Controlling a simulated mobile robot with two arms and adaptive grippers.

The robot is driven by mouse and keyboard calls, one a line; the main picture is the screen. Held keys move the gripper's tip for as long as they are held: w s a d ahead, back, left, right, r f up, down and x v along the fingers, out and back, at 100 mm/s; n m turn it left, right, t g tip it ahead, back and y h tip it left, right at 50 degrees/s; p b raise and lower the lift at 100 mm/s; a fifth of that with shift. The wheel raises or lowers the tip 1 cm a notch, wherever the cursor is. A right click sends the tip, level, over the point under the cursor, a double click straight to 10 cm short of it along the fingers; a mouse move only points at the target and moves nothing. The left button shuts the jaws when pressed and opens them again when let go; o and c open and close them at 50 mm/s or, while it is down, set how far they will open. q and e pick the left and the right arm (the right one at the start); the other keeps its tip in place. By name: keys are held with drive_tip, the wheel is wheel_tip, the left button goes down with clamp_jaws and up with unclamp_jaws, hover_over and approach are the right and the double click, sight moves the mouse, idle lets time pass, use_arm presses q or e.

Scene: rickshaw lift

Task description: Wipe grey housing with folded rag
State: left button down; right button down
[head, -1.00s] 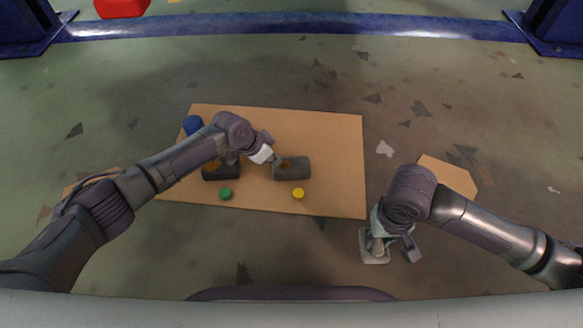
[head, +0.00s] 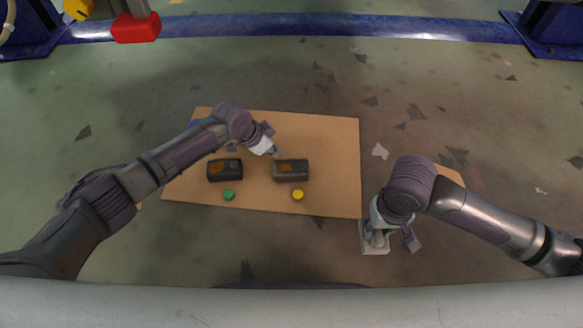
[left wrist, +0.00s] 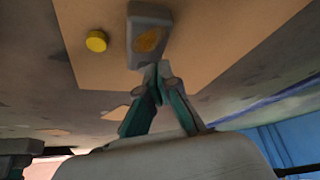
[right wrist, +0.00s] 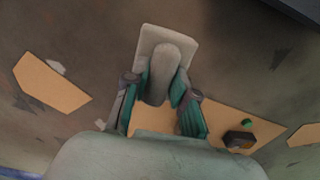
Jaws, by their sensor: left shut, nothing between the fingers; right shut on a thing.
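The grey housing (head: 291,175), a small block with a brown-orange stain on top, sits on a cardboard sheet (head: 330,190). It also shows in the left wrist view (left wrist: 148,36). My left gripper (head: 275,153) is shut and empty by the housing's far left corner; its closed tips (left wrist: 158,70) look very close to it, but I cannot tell whether they touch. My right gripper (right wrist: 162,82) is shut on the raised middle of a pale, flat piece (right wrist: 182,30), apparently the folded rag. That piece (head: 374,250) is right of the cardboard in the head view.
A darker stained block (head: 224,175) stands left of the grey housing. A green disc (head: 228,195) and a yellow disc (head: 297,195) lie in front of the blocks. A red object (head: 136,28) is at the back left. The cardboard's right part is clear.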

use_arm(q)
drive_tip(key=v, duration=1.2)
